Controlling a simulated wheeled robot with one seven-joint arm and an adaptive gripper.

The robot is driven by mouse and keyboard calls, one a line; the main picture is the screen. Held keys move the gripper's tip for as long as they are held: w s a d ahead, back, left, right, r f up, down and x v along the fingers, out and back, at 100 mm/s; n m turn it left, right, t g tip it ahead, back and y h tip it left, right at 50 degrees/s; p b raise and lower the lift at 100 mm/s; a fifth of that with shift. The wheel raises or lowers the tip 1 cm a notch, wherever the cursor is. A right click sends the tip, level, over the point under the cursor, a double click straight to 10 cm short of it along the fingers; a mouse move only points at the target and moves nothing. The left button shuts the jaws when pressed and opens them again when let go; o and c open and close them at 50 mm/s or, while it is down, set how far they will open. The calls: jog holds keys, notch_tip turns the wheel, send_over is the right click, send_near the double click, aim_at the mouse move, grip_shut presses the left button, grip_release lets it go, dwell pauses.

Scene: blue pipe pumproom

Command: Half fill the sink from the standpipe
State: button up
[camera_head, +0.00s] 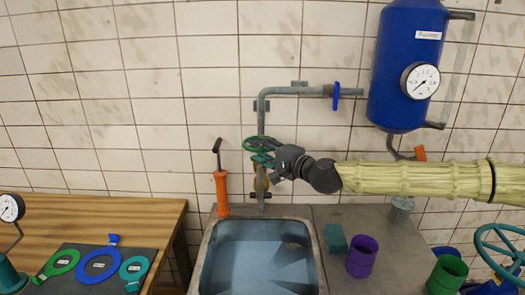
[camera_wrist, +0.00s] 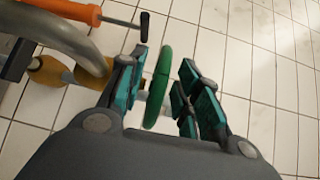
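The sink (camera_head: 315,238) is a grey metal basin below the pipe. A bluish, shiny surface shows inside it; I cannot surely tell the water level. The standpipe (camera_head: 261,120) is a grey pipe on the wall behind the sink, with a green handwheel (camera_head: 250,144) and a brass-coloured valve body, which shows in the wrist view (camera_wrist: 50,72). My gripper (camera_head: 262,160) is at the handwheel. In the wrist view, the green wheel rim (camera_wrist: 158,88) stands edge-on between my teal fingers (camera_wrist: 155,95), with gaps visible on both sides. The outlet and any stream are not clear.
An orange-handled tool (camera_head: 221,190) stands left of the standpipe. A blue handle (camera_head: 336,96) sits on the upper pipe. A blue tank (camera_head: 400,60) with a gauge hangs at right. A purple cup (camera_head: 362,257) and teal block (camera_head: 335,244) stand right of the sink.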

grip_shut()
jog(key=shift+d+f+n+g+b, duration=0.15)
jog(key=shift+f+n+g+b, duration=0.15)
jog(key=shift+b, duration=0.6)
jog(key=shift+w+y+b, duration=0.1)
jog(key=shift+y+b, duration=0.3)
jog(key=shift+b, duration=0.05)
jog(key=n+g+b, duration=0.1)
jog(key=b, duration=0.1)
jog(key=g+y+b, duration=0.1)
jog(key=b, duration=0.2)
jog(key=shift+w+d+f+n, duration=0.1)
jog(key=shift+d+f+n, duration=0.05)
jog(key=shift+d+n, duration=0.25)
jog(key=n+g+b, duration=0.1)
jog(key=b, duration=0.1)
jog(key=n+g+y+b, duration=0.1)
jog(key=b, duration=0.1)
jog(key=shift+w+d+g+y, duration=0.15)
jog(key=shift+d+g+y, duration=0.15)
jog(key=shift+g, duration=0.1)
jog(key=shift+w+d+r+n+g+y+b, duration=0.2)
jog(key=shift+n+g+y+b, duration=0.3)
jog(key=shift+g+b, duration=0.4)
jog(key=shift+d+r+n+g, duration=0.1)
jog(key=shift+r+n+g, duration=0.05)
jog(key=shift+n+g, duration=0.3)
